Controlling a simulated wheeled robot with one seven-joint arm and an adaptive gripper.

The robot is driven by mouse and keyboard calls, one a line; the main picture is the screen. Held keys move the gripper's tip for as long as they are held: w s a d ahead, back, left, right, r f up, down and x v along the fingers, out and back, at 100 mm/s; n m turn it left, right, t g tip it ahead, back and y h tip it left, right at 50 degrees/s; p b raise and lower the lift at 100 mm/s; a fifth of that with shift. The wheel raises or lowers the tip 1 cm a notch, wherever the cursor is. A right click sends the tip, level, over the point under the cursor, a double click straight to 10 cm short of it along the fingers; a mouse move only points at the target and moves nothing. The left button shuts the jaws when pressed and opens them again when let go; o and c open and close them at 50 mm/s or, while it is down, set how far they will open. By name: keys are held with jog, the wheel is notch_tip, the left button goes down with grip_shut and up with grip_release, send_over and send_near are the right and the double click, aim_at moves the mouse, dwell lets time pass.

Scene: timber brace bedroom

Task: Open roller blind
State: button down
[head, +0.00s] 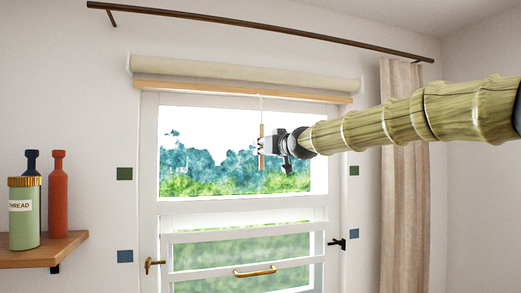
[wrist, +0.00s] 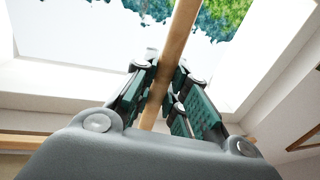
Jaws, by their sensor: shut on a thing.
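The roller blind (head: 240,72) is a cream roll above the window, with a wooden bottom bar (head: 230,90) just under it. A thin cord hangs from the bar and ends in a slim wooden pull (head: 262,133). My gripper (head: 267,146) is at this pull, in front of the upper window pane. In the wrist view the wooden pull (wrist: 176,45) passes between the two green-padded fingers of my gripper (wrist: 163,85), which are shut on it. The roll is wound up, and the pane below the bar is uncovered.
The window (head: 245,150) has a white frame, a brass handle (head: 254,272) and a black latch (head: 337,244). A beige curtain (head: 402,180) hangs at right from a dark rod (head: 260,30). A wooden shelf (head: 45,250) at left holds a thread jar (head: 24,220) and bottles.

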jog(key=c, duration=1.4)
grip_release()
jog(key=v, duration=1.2)
jog(key=shift+f, duration=0.1)
